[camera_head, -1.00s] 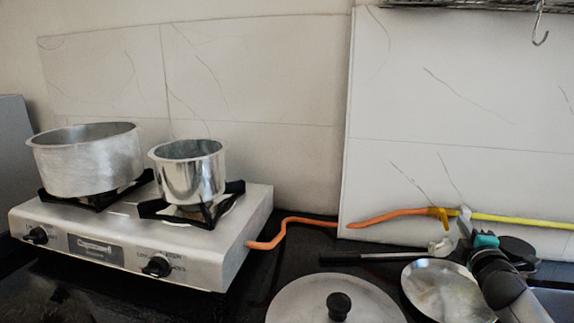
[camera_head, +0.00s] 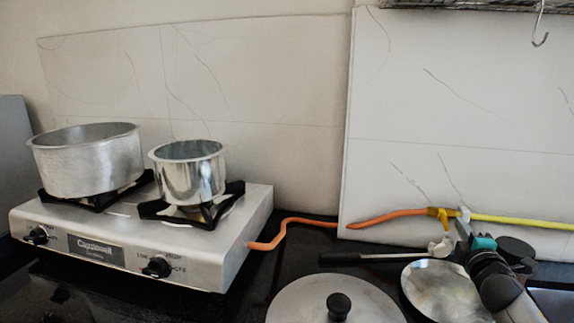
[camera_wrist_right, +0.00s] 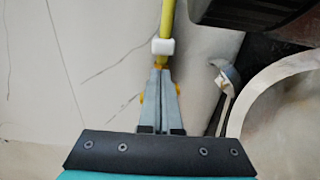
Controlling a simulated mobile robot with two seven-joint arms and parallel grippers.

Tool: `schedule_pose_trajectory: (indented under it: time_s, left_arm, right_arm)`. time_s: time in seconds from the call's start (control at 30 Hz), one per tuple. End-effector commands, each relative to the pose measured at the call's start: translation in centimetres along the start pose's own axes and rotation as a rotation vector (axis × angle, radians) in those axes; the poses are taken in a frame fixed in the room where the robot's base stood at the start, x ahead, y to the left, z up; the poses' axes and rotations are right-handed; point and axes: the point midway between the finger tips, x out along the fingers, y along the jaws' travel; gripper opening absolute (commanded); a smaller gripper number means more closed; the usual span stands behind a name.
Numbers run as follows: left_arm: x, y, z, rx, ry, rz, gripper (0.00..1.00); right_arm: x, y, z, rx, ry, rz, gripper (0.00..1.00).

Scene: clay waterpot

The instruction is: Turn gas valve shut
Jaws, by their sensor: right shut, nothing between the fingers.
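The yellow gas valve (camera_head: 441,214) sits on the gas line by the wall, between an orange hose (camera_head: 390,215) and a yellow pipe (camera_head: 520,221). A white fitting (camera_head: 464,214) is just right of it. My right gripper (camera_head: 461,229) is at the valve, with its fingers shut and nothing between them. In the right wrist view the grey fingertips (camera_wrist_right: 160,72) are just below the white fitting (camera_wrist_right: 163,46). Small yellow parts show on both sides of the fingers, which hide the middle; I cannot tell whether they touch. My left gripper is not in view.
A stove (camera_head: 120,245) with two metal pots, one large (camera_head: 88,165) and one small (camera_head: 190,177), stands at left. A lid (camera_head: 300,302), a metal plate (camera_head: 440,285) and a black handle (camera_head: 350,258) lie on the counter near my right arm. A hook (camera_head: 540,35) hangs above.

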Motion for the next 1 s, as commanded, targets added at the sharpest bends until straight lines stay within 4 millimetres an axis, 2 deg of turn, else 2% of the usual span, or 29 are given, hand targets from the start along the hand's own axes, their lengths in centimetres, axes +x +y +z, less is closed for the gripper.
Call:
schedule_pose_trajectory:
  time_s: [0.27,0.77,1.0]
  left_arm:
    - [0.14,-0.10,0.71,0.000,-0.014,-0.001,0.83]
    - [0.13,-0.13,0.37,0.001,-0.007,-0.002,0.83]
    - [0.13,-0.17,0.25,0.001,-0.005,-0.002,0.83]
  right_arm:
    - [-0.02,-0.74,-0.04,0.001,0.000,-0.001,0.00]
    - [-0.01,-0.94,-0.05,0.001,0.001,0.000,0.00]
    - [-0.01,-1.08,0.66,0.000,0.000,0.000,0.00]
